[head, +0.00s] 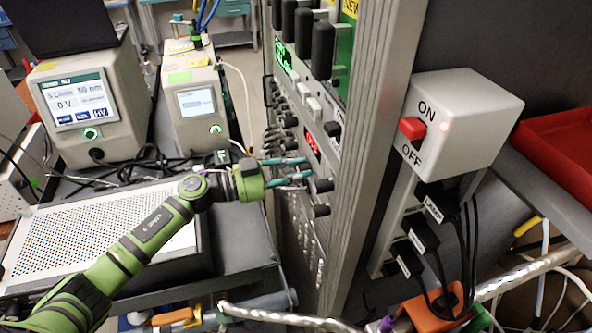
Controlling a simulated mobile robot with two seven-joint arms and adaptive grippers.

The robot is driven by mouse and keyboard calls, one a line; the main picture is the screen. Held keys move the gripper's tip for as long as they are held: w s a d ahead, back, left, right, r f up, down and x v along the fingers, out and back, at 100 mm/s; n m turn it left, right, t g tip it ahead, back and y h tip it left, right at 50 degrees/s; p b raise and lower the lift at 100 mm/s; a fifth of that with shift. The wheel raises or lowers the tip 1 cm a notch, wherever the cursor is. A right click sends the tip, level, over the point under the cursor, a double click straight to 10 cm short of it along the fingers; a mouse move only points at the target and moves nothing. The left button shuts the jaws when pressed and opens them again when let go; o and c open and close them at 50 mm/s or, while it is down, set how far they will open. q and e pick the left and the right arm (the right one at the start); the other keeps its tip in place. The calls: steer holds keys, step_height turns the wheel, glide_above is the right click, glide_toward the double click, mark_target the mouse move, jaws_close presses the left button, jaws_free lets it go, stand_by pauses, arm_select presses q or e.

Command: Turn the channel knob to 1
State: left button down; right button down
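The rack panel (300,215) stands upright in the middle and is seen at a steep angle. It carries several black knobs, among them one (323,185) just below and right of my fingertips and another (320,210) lower down. Which one is the channel knob, and what it is set to, cannot be read. A red digital display (312,144) is lit above the fingers. My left gripper (307,168) has two teal fingers, apart with a gap between them, pointing at the panel near the upper knob. Contact cannot be told. My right gripper is not in view.
A white ON/OFF box (465,112) with a red switch sits right of the rack's metal post (360,150). Black plugs and cables hang below it. Two instruments with screens (80,105) (196,103) and a perforated metal box (95,232) stand at left.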

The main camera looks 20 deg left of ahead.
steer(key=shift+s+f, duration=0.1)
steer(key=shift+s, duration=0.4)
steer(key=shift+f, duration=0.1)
arm_select(q)
steer(key=shift+m+b, duration=2.5)
steer(key=shift+m, duration=1.8)
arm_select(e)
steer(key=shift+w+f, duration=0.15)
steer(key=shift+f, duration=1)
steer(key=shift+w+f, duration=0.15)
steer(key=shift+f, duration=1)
arm_select(q)
steer(key=shift+r, duration=0.1)
steer(key=shift+w, duration=0.1)
steer(key=c, duration=1)
jaws_free()
